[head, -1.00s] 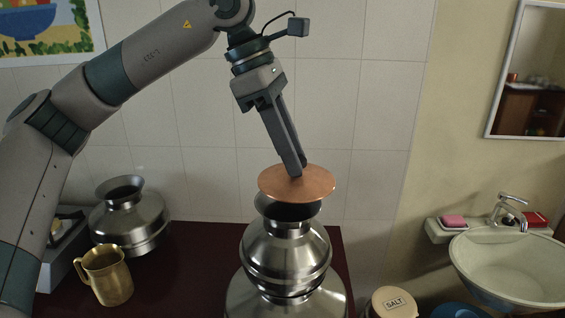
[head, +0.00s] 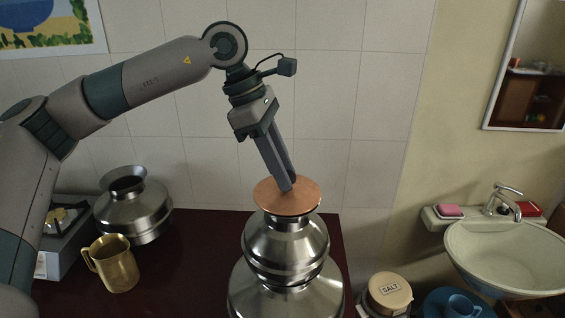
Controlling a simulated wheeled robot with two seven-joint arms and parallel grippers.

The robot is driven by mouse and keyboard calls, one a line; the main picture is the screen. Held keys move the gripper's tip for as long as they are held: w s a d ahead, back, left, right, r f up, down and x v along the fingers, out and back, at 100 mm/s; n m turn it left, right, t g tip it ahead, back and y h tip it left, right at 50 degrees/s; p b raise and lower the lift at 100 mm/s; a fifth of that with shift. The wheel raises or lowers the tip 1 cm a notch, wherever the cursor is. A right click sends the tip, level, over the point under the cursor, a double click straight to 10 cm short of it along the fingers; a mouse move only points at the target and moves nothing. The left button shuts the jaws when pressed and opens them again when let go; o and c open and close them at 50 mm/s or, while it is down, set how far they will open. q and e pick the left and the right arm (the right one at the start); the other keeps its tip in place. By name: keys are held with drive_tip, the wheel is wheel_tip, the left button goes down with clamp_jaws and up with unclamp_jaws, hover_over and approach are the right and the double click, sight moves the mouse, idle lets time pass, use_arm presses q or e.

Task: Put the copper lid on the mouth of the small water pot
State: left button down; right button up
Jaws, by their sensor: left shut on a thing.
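The copper lid (head: 303,200) is a flat round disc lying over the mouth of the small water pot (head: 286,245). The pot is shiny steel with a narrow neck and stands stacked on a larger steel pot (head: 262,294). The lid covers the pot's mouth, so the opening is hidden; I cannot tell whether it rests fully on the rim. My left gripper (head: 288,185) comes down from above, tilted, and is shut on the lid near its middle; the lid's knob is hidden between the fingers. My right gripper is not in view.
Another steel pot (head: 135,215) and a brass mug (head: 116,266) stand at the left of the dark red counter (head: 190,270). A salt jar (head: 390,293) is right of the stack, with a sink (head: 510,250) further right. The tiled wall is behind.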

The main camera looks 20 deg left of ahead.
use_arm(q)
drive_tip(key=shift+f, duration=0.25)
drive_tip(key=c, duration=1.4)
unclamp_jaws()
drive_tip(key=shift+c, duration=0.2)
drive_tip(key=shift+r, duration=0.1)
drive_tip(key=shift+a+r+b, duration=0.2)
drive_tip(key=shift+r+b, duration=0.2)
drive_tip(key=shift+r, duration=0.05)
drive_tip(key=b+v, duration=0.3)
drive_tip(key=v, duration=0.7)
drive_tip(key=shift+r, duration=0.4)
drive_tip(key=shift+a+f, duration=0.1)
